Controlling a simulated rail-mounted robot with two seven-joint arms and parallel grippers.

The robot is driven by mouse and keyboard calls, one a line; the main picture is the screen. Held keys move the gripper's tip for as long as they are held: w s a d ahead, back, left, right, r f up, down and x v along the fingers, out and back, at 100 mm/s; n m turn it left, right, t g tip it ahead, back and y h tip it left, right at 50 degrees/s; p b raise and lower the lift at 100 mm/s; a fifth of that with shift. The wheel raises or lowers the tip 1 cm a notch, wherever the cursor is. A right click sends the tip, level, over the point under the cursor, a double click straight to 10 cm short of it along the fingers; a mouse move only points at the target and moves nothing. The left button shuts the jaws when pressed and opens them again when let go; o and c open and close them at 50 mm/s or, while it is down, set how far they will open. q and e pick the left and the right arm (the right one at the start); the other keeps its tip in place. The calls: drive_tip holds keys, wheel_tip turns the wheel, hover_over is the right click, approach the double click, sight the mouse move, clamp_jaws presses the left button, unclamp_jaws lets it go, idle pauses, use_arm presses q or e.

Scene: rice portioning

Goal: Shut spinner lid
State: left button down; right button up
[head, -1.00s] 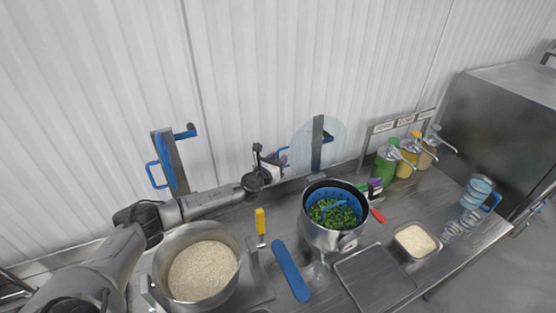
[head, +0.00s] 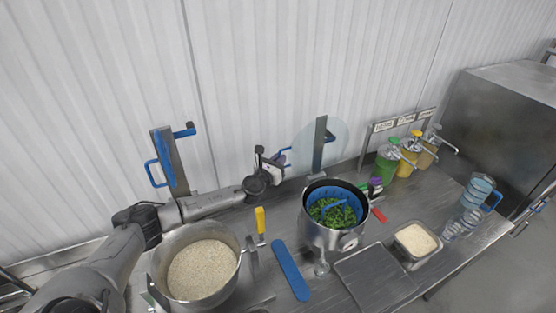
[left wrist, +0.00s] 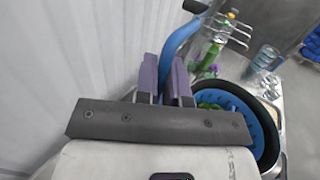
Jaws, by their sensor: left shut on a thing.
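The salad spinner (head: 333,238) is a steel pot with a blue basket (head: 318,194) holding chopped greens. Its clear round lid (head: 338,142) stands raised, nearly upright, behind the open pot against the wall. My left gripper (head: 279,160) is at the lid's left side, shut on its blue handle. In the left wrist view, the purple fingertips (left wrist: 163,78) are at the curved blue handle (left wrist: 180,40), with the spinner's blue basket (left wrist: 258,118) to the right. The exact contact is partly hidden by the fingers. My right gripper is not seen.
A pot of rice (head: 203,268) stands below my left arm. Pump bottles (head: 387,165) stand behind.

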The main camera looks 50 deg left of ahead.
use_arm(q)
drive_tip(key=d, duration=0.1)
drive_tip(key=d+m+t+b, duration=0.1)
drive_tip(key=f+m+b, duration=0.1)
drive_tip(key=shift+s+d, duration=0.3)
drive_tip(key=shift+d, duration=0.1)
drive_tip(key=shift+s+d+r+m+t, duration=0.15)
drive_tip(key=shift+d+r+m+t, duration=0.05)
drive_tip(key=shift+d+m+t, duration=0.4)
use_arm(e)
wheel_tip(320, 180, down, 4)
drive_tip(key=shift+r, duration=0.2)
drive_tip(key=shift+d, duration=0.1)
use_arm(q)
drive_tip(key=c, duration=1.2)
unclamp_jaws()
